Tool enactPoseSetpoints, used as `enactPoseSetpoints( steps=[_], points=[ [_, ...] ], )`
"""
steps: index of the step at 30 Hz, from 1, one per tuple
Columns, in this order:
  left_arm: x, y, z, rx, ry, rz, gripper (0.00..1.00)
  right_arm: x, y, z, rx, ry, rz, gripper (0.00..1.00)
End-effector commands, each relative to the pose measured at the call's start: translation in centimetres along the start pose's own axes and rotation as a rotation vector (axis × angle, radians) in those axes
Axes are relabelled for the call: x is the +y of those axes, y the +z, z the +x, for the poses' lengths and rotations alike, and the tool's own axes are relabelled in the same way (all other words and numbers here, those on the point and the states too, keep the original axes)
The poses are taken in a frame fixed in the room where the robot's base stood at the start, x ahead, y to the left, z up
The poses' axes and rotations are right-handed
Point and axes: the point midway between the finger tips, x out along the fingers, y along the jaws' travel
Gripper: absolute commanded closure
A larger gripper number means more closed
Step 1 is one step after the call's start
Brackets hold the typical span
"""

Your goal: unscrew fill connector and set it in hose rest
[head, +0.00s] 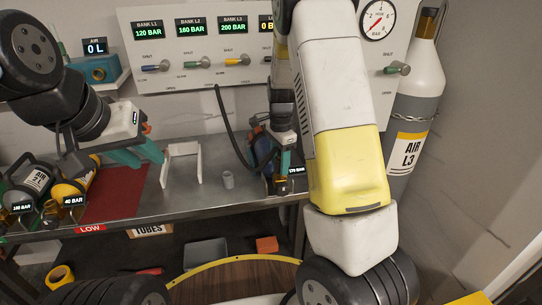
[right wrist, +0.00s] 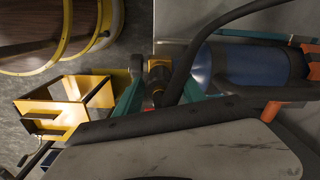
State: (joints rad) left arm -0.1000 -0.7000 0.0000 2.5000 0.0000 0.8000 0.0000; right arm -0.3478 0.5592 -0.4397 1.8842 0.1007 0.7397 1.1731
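In the head view a black hose (head: 228,125) hangs from the panel to a blue cylinder (head: 263,148) on the bench. My right gripper (head: 284,165) points down beside this cylinder. In the right wrist view its teal fingers (right wrist: 160,95) stand on either side of a dark and brass connector (right wrist: 158,78). The hose (right wrist: 190,50) passes in front, so I cannot tell whether they touch the connector. My left gripper (head: 140,156) looks open and empty above the bench's left part.
Yellow and green cylinders (head: 72,190) lie at the left by a red mat (head: 112,198). The valve panel (head: 150,40) is behind, and a tall AIR L3 bottle (head: 408,120) stands at right. The front bench middle is clear.

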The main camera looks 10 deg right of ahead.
Motion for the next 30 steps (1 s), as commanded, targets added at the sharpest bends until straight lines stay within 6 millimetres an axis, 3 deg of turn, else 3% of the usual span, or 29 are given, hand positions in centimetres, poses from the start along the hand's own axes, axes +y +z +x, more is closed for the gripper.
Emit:
enactPoseSetpoints(
  steps=[1, 6, 7, 14, 30],
  points=[
    [0.0, 0.0, 0.0, 0.0, 0.0, 0.0, 0.68, 0.0, 0.0, -0.01, 0.0, 0.0, -0.001, 0.65],
    [0.0, 0.0, 0.0, 0.0, 0.0, 0.0, 0.68, 0.0, -0.01, -0.01, 0.0, 0.0, -0.002, 0.99],
    [0.0, 0.0, 0.0, 0.0, 0.0, 0.0, 0.68, 0.0, -0.01, -0.01, 0.0, 0.0, -0.002, 1.0],
    [0.0, 0.0, 0.0, 0.0, 0.0, 0.0, 0.68, -0.01, -0.04, -0.04, -0.001, -0.001, -0.104, 1.0],
    [0.0, 0.0, 0.0, 0.0, 0.0, 0.0, 0.68, -0.02, -0.05, -0.11, 0.0, -0.002, -1.118, 1.0]
  ],
)
